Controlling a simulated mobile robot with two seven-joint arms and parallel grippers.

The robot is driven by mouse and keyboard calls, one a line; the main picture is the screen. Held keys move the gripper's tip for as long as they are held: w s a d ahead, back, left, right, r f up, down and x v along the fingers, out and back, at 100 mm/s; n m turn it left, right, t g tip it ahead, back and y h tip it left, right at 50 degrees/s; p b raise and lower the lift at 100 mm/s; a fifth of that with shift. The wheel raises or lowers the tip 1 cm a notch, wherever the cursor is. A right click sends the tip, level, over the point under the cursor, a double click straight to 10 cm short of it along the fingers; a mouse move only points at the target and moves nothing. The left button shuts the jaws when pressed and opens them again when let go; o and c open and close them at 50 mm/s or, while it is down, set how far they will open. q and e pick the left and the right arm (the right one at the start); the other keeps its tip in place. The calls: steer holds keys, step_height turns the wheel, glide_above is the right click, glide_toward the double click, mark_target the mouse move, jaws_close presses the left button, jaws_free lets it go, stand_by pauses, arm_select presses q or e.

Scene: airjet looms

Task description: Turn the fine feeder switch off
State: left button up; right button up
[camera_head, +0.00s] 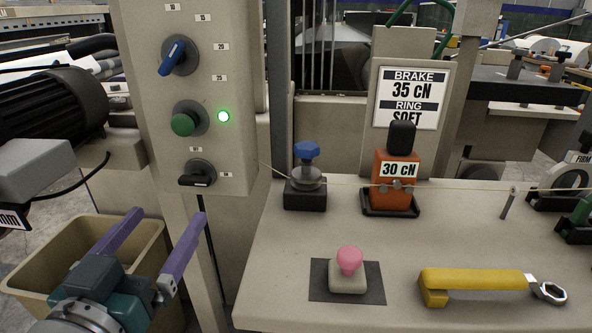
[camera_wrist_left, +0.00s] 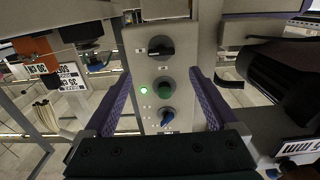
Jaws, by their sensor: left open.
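A grey control panel (camera_head: 232,75) stands at upper left. It carries a blue pointer knob (camera_head: 173,57), a green round button (camera_head: 184,124) with a lit green lamp (camera_head: 223,116), and a black rotary switch (camera_head: 197,174) with its handle lying roughly horizontal. The labels are too small to tell which one is the feeder switch. My left gripper (camera_head: 167,215) is open and empty, its purple fingers below and in front of the panel. In the left wrist view, which is upside down, the black switch (camera_wrist_left: 160,47) and green button (camera_wrist_left: 164,90) lie between the fingers (camera_wrist_left: 160,76), apart from them.
A tan bin (camera_head: 40,265) is beside my left gripper, and a black motor (camera_head: 50,105) is at left. A thread crosses above.

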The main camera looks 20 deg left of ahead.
mark_target(192, 181)
arm_select(q)
steer(key=b+x, duration=0.1)
steer(key=x, duration=0.8)
steer(key=shift+w+a+b, duration=0.2)
steer(key=shift+a+b, duration=0.05)
steer(key=shift+b, duration=0.05)
steer(key=shift+c, duration=0.3)
steer(key=c, duration=1.3)
